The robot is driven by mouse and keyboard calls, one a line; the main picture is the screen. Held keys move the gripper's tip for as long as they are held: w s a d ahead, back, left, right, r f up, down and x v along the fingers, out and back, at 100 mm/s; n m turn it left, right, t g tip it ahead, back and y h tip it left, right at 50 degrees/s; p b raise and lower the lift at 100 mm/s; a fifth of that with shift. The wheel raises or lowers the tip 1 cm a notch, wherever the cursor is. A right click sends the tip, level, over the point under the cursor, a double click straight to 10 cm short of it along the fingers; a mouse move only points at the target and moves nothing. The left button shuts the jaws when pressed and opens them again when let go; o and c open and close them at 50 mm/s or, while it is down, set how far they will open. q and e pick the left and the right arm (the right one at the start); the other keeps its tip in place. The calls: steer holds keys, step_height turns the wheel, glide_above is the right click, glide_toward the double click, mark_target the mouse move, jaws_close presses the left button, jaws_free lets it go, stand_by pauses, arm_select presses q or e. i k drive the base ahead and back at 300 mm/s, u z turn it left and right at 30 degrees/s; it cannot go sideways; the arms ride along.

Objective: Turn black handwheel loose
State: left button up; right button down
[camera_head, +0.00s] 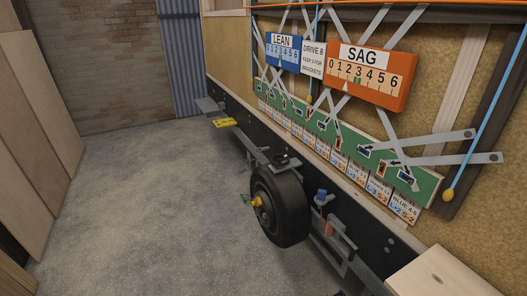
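A small black round piece (283,160), which looks like the black handwheel, sits on the metal bracket just above the tyre (281,205). It is small in this view, and I cannot tell whether it is tight or loose. Neither of my grippers is in view, and nothing is touching the black piece.
A blue knob (321,197) stands on the frame right of the tyre. A yellow hub piece (257,202) sticks out from the tyre. A yellow part (225,122) lies farther back. A wooden block (450,275) is at the lower right. The concrete floor (140,190) at left is clear.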

mark_target(280, 162)
steer(key=u, duration=0.2)
steer(key=i, duration=0.8)
steer(key=z, duration=0.8)
steer(key=i, duration=0.6)
steer(key=z, duration=0.65)
